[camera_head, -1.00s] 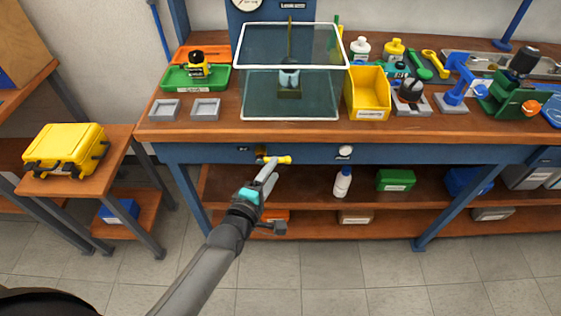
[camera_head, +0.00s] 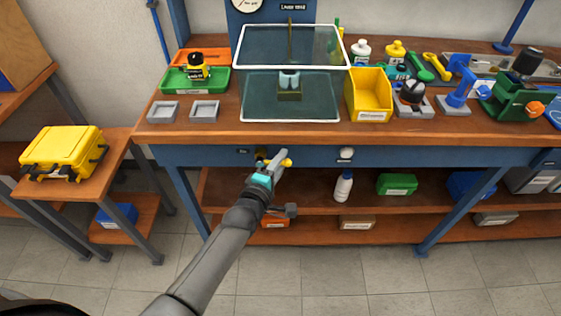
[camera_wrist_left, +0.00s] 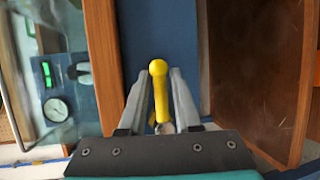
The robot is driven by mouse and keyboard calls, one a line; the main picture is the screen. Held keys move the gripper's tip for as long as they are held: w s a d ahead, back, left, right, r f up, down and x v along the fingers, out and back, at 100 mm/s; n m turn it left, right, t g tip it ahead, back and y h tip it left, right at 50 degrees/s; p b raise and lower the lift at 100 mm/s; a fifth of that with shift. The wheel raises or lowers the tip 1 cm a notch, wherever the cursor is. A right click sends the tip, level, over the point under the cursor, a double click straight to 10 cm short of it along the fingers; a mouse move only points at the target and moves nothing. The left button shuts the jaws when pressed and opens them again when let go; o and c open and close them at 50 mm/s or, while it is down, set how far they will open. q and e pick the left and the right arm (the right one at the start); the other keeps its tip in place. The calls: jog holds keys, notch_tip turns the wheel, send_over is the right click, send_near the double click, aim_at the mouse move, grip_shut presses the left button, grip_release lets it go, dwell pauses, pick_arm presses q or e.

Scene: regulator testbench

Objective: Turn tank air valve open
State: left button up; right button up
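The yellow valve handle (camera_head: 288,162) is on the blue front rail (camera_head: 215,157) under the bench top. Its rounded end shows beside my left gripper in the head view; the rest is hidden behind the fingers. My left gripper (camera_head: 281,156) is at the handle. In the left wrist view the yellow handle (camera_wrist_left: 161,95) lies lengthwise between the two fingers (camera_wrist_left: 160,80). The fingers are apart, one on each side, with narrow gaps beside the handle, so the gripper looks open around it. My right gripper is not in view.
A white round knob (camera_head: 346,153) is on the rail to the right. The wooden bench top (camera_head: 215,134) overhangs above the gripper. Below, a shelf holds a white bottle (camera_head: 343,187) and a green box (camera_head: 397,184). A yellow case (camera_head: 62,148) stands on the left side table.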

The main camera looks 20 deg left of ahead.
pick_arm(q)
grip_shut()
dwell(1.0)
